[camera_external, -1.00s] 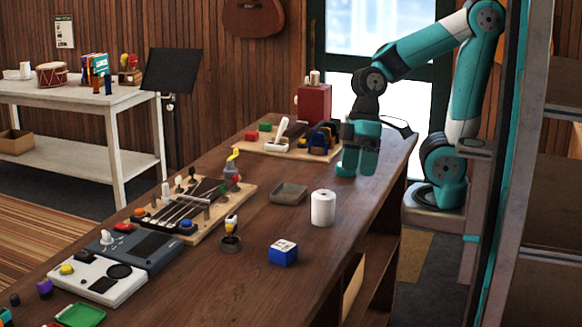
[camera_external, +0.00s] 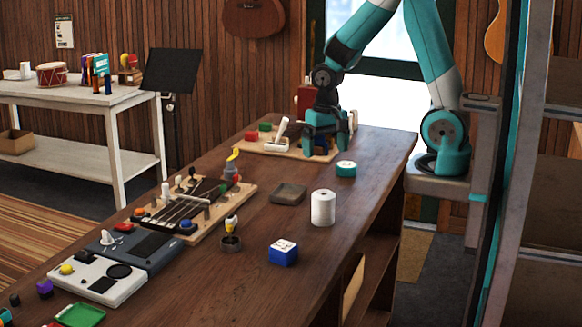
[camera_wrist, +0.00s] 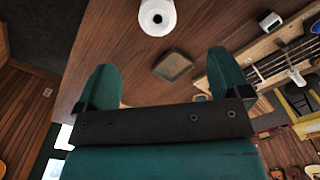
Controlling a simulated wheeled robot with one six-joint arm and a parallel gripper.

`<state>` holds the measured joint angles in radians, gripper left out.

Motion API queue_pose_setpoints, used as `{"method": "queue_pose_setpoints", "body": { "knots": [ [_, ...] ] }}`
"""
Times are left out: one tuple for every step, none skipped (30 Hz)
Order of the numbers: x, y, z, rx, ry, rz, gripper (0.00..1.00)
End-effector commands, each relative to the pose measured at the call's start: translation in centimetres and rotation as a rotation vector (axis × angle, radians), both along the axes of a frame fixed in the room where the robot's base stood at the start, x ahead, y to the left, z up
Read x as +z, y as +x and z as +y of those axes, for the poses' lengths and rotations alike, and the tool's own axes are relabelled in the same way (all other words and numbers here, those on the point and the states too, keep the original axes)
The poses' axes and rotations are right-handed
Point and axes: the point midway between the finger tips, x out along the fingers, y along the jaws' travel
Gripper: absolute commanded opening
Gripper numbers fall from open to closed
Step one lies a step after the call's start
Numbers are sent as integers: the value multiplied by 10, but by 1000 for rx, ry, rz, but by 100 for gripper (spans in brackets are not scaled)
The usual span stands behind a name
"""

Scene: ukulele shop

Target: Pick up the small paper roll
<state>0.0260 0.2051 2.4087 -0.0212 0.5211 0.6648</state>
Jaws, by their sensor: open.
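The small white paper roll (camera_external: 323,208) stands upright on the workbench near its right side. It also shows from above in the wrist view (camera_wrist: 157,17), at the top edge, with a dark hole in its core. My gripper (camera_external: 327,150) is over the far part of the bench, well apart from the roll. In the wrist view my gripper (camera_wrist: 165,75) is open with nothing between its two teal fingers.
A teal round item with a white top (camera_external: 346,168) sits behind the roll. A wooden board with fretted strings (camera_external: 190,210) is further left.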

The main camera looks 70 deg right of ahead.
Motion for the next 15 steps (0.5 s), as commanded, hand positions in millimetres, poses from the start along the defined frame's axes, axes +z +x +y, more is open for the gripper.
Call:
{"method": "queue_pose_setpoints", "body": {
  "knots": [
    [-2, 1, -6, -38, -12, 11, 95],
    [-5, 2, -9, -53, -16, 12, 95],
    [-11, 2, -10, -63, -20, 14, 95],
    [-15, 2, -10, -65, -21, 15, 95],
    [-21, 1, -10, -64, -21, 16, 95],
    [-29, 1, -10, -63, -20, 17, 95],
    [-35, 1, -10, -62, -20, 17, 95],
    [-41, 1, -9, -61, -20, 17, 95],
    [-50, 1, -9, -61, -20, 17, 95],
    [-56, 0, -9, -60, -19, 17, 95],
    [-62, 1, -9, -60, -19, 17, 95],
    [-70, 1, -9, -59, -19, 17, 95],
    [-76, 0, -9, -59, -18, 18, 95],
    [-81, 1, -9, -59, -18, 16, 95],
    [-88, 1, -9, -58, -19, 15, 95]
  ]
}}
